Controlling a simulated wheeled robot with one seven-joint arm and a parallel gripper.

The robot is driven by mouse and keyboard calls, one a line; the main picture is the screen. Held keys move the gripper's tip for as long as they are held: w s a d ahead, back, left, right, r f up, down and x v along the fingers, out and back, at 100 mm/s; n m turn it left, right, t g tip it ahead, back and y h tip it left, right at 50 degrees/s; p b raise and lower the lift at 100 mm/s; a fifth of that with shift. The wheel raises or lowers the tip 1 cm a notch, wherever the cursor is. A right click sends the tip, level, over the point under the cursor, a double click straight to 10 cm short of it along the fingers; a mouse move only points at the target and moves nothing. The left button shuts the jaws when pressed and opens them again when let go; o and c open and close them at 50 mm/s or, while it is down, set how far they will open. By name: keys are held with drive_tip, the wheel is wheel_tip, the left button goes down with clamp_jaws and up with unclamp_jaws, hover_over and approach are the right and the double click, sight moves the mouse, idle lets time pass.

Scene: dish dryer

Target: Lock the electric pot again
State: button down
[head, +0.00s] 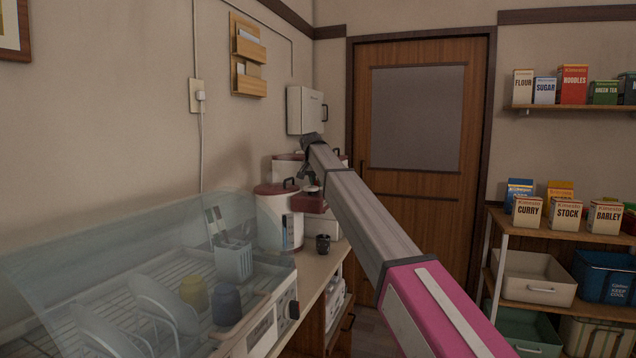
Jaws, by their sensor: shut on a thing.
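The electric pot (277,222) stands upright on the counter beyond the dish dryer. It has a white body, a dark red lid, a dark handle and a dark red spout part (308,204) on its right side. My gripper (311,188) reaches in from the right and points down at the top of this spout part. Its jaws are shut on a small part there. The fingertips are small and dark, so the exact grip and the position of the lock cannot be told.
The dish dryer (268,328) with its clear cover, plates, cups and a cutlery holder (234,262) fills the near left. A small dark cup (322,244) stands on the counter right of the pot. Another white and red appliance (289,165) stands behind. Shelves stand at right.

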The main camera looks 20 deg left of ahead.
drive_tip(key=shift+s, duration=0.85)
drive_tip(key=c, duration=1)
unclamp_jaws()
drive_tip(key=shift+s, duration=0.1)
drive_tip(key=shift+o, duration=0.2)
drive_tip(key=v, duration=1)
drive_tip(key=shift+r, duration=0.4)
drive_tip(key=shift+a, duration=0.1)
